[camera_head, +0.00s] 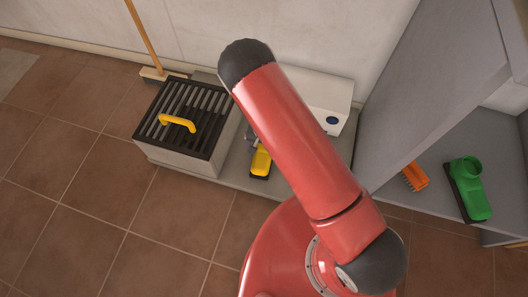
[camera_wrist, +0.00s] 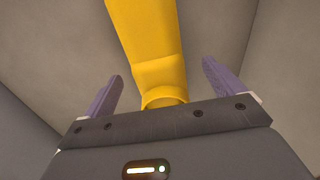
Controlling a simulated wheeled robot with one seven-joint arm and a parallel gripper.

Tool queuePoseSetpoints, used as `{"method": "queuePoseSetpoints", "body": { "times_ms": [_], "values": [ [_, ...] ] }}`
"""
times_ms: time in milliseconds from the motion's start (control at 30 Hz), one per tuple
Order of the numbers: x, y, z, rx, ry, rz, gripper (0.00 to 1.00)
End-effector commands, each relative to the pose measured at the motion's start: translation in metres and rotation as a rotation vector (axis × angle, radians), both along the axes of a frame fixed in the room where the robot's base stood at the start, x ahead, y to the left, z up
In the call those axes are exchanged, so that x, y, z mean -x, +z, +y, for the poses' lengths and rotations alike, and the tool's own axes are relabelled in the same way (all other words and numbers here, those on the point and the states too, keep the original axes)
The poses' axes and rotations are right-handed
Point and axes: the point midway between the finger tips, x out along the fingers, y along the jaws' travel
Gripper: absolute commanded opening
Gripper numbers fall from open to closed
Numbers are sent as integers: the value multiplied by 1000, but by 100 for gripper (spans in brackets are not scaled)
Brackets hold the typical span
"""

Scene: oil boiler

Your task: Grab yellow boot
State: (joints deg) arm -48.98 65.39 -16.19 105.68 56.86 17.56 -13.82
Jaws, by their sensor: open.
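The yellow boot (camera_head: 261,162) has a dark sole and sits on the grey ledge, right of the grated box; my red arm covers part of it in the head view. In the wrist view the yellow boot (camera_wrist: 148,45) runs down between the two purple fingers of my gripper (camera_wrist: 161,78). The fingers are apart, one on each side, with a visible gap to the boot. Its lower end reaches the gripper's dark front plate; I cannot tell whether they touch. In the head view my gripper is mostly hidden behind my arm.
A pale box with a dark grate (camera_head: 186,105) and a yellow handle (camera_head: 177,122) stands close left of the boot. A broom (camera_head: 153,73) leans behind it. A white unit (camera_head: 330,100) stands behind my arm. A grey shelf at right holds a green boot (camera_head: 468,186) and an orange brush (camera_head: 415,176).

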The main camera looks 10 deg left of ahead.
Motion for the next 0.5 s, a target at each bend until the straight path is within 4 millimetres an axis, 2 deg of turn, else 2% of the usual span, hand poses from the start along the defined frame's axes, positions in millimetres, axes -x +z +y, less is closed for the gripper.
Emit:
{"method": "queuePoseSetpoints", "body": {
  "times_ms": [200, 333, 500],
  "values": [
    [3, -34, -4, 1, 0, 1, 94],
    [3, -43, -3, 0, 0, 1, 94],
    [3, -43, -3, -1, 0, 0, 94]
  ]
}}
